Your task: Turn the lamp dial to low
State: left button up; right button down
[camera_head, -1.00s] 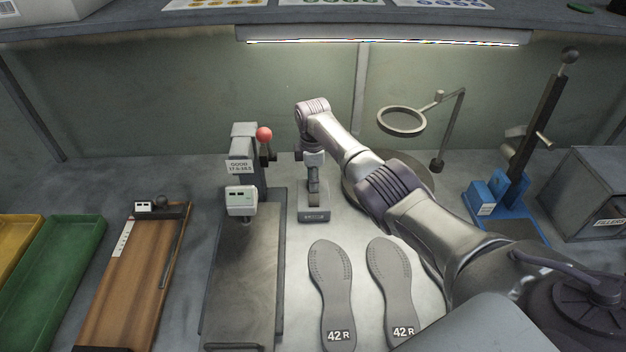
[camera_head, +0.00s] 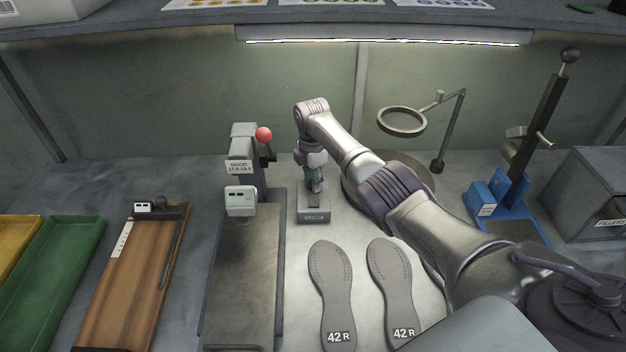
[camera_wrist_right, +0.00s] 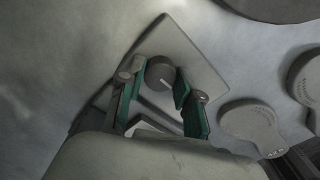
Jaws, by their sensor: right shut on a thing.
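The lamp dial (camera_wrist_right: 160,72) is a round dark grey knob with a pale mark line on its face, seen in the right wrist view. It sits on a small grey box (camera_wrist_right: 187,35), which also shows in the head view (camera_head: 314,217) in front of the back wall. My right gripper (camera_wrist_right: 162,82) has its green-edged fingers on both sides of the dial, shut on it. In the head view my right gripper (camera_head: 314,187) points down over the box and hides the dial. The lamp (camera_head: 385,36) is a long lit strip under the shelf. My left gripper is out of view.
A press with a red ball lever (camera_head: 264,135) stands left of the box. A ring magnifier (camera_head: 401,121) and a blue-based lever tool (camera_head: 500,205) stand to the right.

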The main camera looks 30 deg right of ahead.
jog(key=shift+w+r, duration=0.1)
jog(key=shift+r, duration=0.05)
jog(key=c, duration=0.8)
grip_release()
jog(key=shift+o, duration=0.2)
notch_tip(320, 180, up, 12)
